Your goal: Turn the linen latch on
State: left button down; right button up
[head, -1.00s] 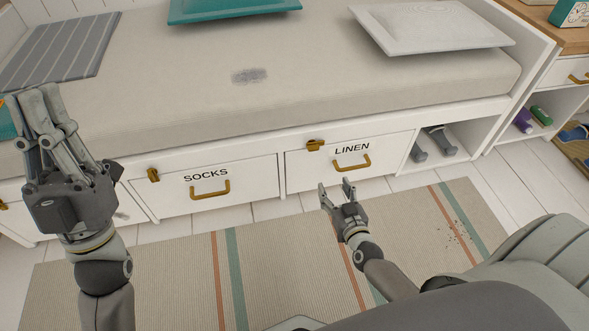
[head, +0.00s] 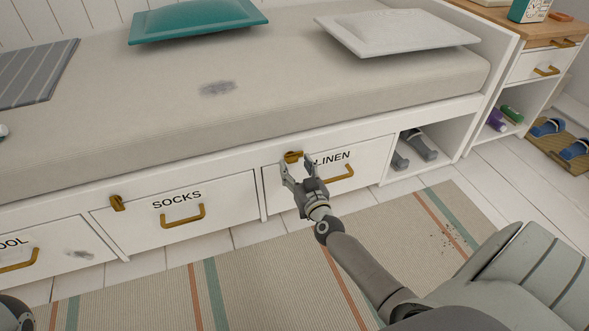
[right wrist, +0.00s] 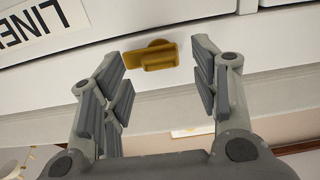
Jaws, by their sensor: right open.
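The linen latch (head: 292,156) is a small brass turn-piece on the white bed frame, at the top left of the drawer labelled LINEN (head: 333,158). My right gripper (head: 297,166) is open in front of the drawer, just below the latch. In the right wrist view the latch (right wrist: 156,55) lies between the two spread fingers (right wrist: 160,65), near their tips. The fingers look apart from it, and its long side runs roughly across the gap. My left gripper is out of view; only a dark part of my left arm shows at the lower left corner.
The socks drawer (head: 150,222) with its own brass latch (head: 117,203) is to the left. The linen drawer's brass handle (head: 337,174) is right of my gripper. An open cubby (head: 425,165) holds dumbbells. A striped rug (head: 270,270) covers the floor.

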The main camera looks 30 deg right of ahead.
jog(key=shift+x, duration=0.75)
jog(key=c, duration=1)
jog(key=shift+c, duration=0.2)
